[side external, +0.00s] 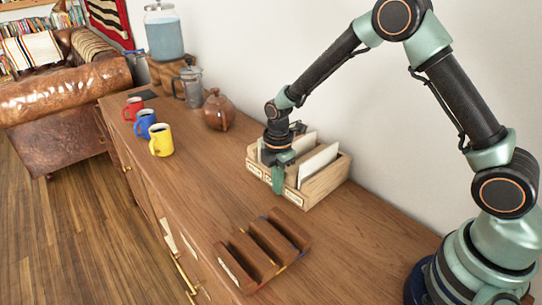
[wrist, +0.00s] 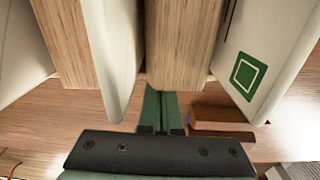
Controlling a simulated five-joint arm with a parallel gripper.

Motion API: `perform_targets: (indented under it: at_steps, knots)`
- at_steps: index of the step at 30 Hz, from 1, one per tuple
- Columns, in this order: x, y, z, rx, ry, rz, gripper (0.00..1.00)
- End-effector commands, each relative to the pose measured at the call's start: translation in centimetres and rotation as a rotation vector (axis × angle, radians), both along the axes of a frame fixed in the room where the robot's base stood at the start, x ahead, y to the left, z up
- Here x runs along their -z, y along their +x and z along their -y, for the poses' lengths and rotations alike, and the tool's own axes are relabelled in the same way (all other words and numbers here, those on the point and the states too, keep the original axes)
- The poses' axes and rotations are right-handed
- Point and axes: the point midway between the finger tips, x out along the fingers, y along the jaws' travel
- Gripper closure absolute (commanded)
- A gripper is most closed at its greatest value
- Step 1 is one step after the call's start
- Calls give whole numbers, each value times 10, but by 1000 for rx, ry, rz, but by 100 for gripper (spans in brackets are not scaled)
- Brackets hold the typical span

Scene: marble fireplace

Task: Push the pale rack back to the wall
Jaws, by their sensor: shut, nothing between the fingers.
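The pale rack (side external: 322,187) is a light wooden holder with labelled compartments on the sideboard, near the white wall; whether its back touches the wall I cannot tell. White, flat, book-like items (side external: 318,163) stand in its slots. My gripper (side external: 278,186) is shut and empty, pointing down at the rack's front side. It hides part of that front. In the wrist view, my closed green fingertips (wrist: 163,100) are close to the end of a pale rack divider (wrist: 182,45), between two white items; contact is unclear. One item bears a green square (wrist: 243,75).
A darker slotted wooden rack (side external: 262,250) lies in front of the pale rack. Yellow (side external: 161,140), blue (side external: 146,122) and red mugs (side external: 133,107), a brown pot (side external: 218,112) and a grey press (side external: 190,87) stand farther left. Bare wood lies between mugs and racks.

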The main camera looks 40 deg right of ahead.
Motion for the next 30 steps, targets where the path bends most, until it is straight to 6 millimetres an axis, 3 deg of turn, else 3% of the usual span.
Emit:
perform_targets:
  at_steps: [5,10,15,21,30]
  knots:
    - [0,0,-13,-4,0,0,100]
    - [0,0,-45,-7,0,0,100]
    - [-44,2,-40,0,1,7,100]
    - [-80,1,-40,0,1,5,100]
    - [-107,-1,-38,29,3,12,100]
